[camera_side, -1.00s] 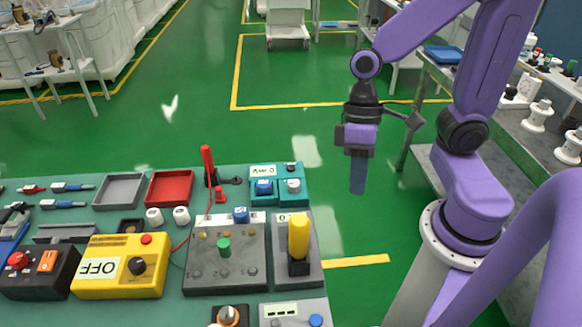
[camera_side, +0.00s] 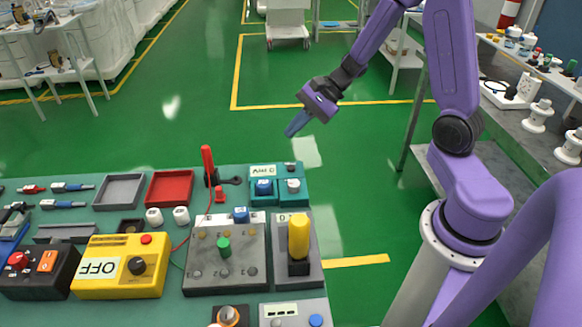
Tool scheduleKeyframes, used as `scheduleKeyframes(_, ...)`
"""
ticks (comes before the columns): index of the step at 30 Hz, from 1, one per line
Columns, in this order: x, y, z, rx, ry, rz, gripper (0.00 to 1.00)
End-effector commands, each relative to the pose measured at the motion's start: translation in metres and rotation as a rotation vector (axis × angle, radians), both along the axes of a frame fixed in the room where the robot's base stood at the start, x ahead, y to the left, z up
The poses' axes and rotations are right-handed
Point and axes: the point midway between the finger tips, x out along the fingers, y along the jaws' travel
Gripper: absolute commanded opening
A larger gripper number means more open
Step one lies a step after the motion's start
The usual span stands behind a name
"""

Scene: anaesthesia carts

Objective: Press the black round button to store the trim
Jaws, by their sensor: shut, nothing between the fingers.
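A small black round button (camera_side: 290,167) sits at the top right of a teal unit (camera_side: 278,198) at the table's back right corner. To its left is a white label (camera_side: 263,170) whose text is too small to read surely. Below them are a blue knob (camera_side: 264,187) and a white knob (camera_side: 293,185). My gripper (camera_side: 291,131) is shut and empty. It points down and left, and in the picture its tip is just above the black button, apart from it. The depth between them is hard to tell.
Near the teal unit stand a red lever (camera_side: 208,163), a tall yellow handle (camera_side: 299,236) and a grey panel with a green knob (camera_side: 224,247). A yellow box marked OFF (camera_side: 120,268) is further left.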

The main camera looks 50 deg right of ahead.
Motion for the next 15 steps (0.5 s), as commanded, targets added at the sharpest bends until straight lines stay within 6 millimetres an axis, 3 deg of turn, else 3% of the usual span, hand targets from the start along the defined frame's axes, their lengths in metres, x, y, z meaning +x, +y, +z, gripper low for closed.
scheduleKeyframes(15, 0.0041, -0.006, -0.0033, 0.009, 0.005, -0.037, 0.0)
